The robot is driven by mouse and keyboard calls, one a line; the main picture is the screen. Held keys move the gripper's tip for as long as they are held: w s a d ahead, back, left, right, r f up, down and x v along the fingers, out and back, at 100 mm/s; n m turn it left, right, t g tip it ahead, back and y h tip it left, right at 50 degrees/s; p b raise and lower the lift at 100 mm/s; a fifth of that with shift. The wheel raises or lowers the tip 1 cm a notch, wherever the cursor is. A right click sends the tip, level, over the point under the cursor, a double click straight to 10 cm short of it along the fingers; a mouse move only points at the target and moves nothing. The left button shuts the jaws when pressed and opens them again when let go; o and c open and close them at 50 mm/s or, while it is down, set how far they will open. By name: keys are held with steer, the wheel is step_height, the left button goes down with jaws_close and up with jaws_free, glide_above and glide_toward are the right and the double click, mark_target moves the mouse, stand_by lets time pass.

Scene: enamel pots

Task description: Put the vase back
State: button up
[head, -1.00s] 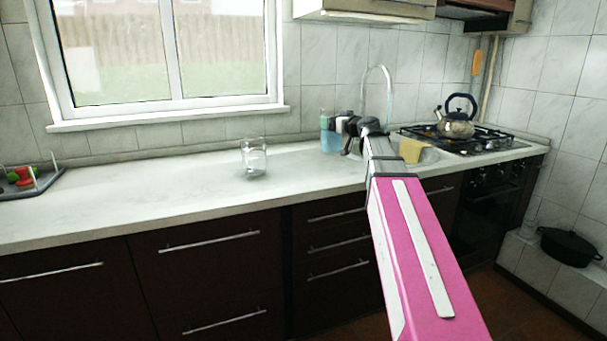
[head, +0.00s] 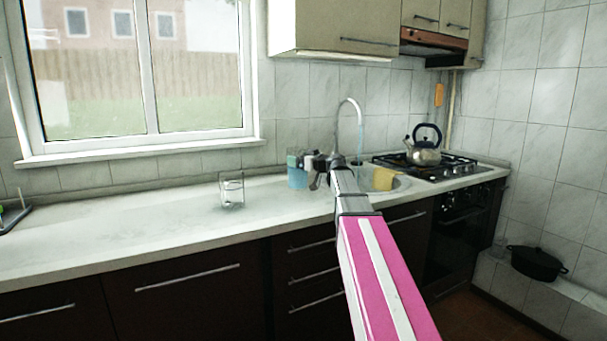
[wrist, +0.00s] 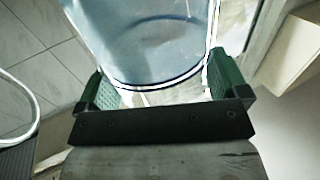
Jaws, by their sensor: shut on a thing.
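The vase is a clear, light blue glass vessel (wrist: 145,45) between the two green finger pads of my gripper (wrist: 157,76) in the wrist view. The gripper is shut on it, and its rounded glass edge lies close to the palm. In the head view the blue vase (head: 297,177) shows just left of my dark gripper (head: 311,160), over the back of the counter near the sink. The gripper partly covers it. Whether its base touches the counter is hard to tell.
A clear glass jar (head: 231,190) stands on the white counter (head: 130,228), left of the vase. The tap (head: 358,120), sink and yellow cloth (head: 384,179) are to the right. A kettle (head: 424,148) sits on the hob. The counter's left middle is clear.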

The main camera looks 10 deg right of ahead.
mark_target(304, 172)
steer(key=shift+w+d+f, duration=0.35)
steer(key=shift+f, duration=0.6)
steer(key=shift+w+d+f, duration=0.3)
steer(key=shift+w+f, duration=0.1)
steer(key=shift+f, duration=0.5)
steer(key=shift+w+d+f, duration=0.35)
steer(key=shift+f, duration=0.7)
steer(key=o, duration=1.3)
steer(key=shift+f, duration=0.1)
steer(key=shift+s, duration=0.15)
steer(key=v, duration=1.1)
steer(key=shift+s+d, duration=0.25)
steer(key=shift+d, duration=0.1)
